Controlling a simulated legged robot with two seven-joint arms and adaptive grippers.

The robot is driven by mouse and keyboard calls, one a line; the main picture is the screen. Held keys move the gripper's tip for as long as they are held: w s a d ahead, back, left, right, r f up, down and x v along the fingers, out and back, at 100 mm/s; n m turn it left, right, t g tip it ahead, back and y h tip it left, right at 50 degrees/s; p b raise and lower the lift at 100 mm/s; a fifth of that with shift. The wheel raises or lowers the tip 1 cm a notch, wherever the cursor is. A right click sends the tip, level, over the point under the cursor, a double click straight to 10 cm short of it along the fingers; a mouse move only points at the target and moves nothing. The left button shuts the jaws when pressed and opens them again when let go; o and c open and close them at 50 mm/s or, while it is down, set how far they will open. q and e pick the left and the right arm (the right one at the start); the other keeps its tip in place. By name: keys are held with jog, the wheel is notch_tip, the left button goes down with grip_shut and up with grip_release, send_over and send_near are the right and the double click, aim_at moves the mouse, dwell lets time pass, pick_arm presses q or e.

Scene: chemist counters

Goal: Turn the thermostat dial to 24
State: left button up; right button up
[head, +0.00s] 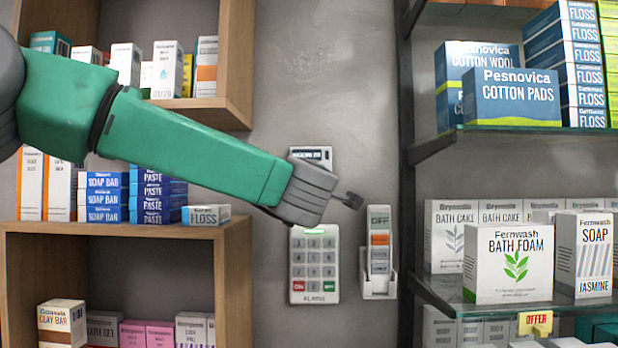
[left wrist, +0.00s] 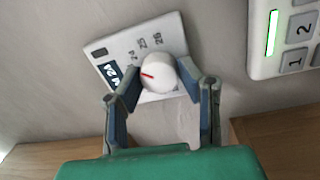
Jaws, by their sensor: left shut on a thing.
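The thermostat is a small white panel on the grey wall. In the head view its upper part (head: 318,153) shows above my left gripper (head: 325,194), which hides the dial. In the left wrist view the panel (left wrist: 104,51) looks tilted, with a dark display and the printed numbers 24, 25 and 26. The round white dial (left wrist: 160,80) has a red mark that points left in the picture, towards the display side and a little below the 24. My left gripper (left wrist: 160,76) is shut on the dial, one finger on each side. My right gripper is not in view.
A white alarm keypad (head: 314,283) is on the wall just below my left gripper. A white holder (head: 378,286) with a handset stands right of the keypad. Wooden shelves (head: 232,115) with boxes are at left, and glass shelves (head: 540,129) with boxes at right.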

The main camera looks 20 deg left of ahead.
pick_arm(q)
jog(key=shift+d+f+m, duration=0.1)
jog(key=shift+f+m, duration=0.2)
jog(key=shift+m, duration=0.3)
jog(key=o, duration=1.1)
jog(key=shift+d, duration=0.1)
jog(key=shift+o, duration=0.2)
jog(key=shift+d+r, duration=0.1)
jog(key=v, duration=1.1)
jog(key=shift+s, duration=0.4)
jog(key=shift+d, duration=0.1)
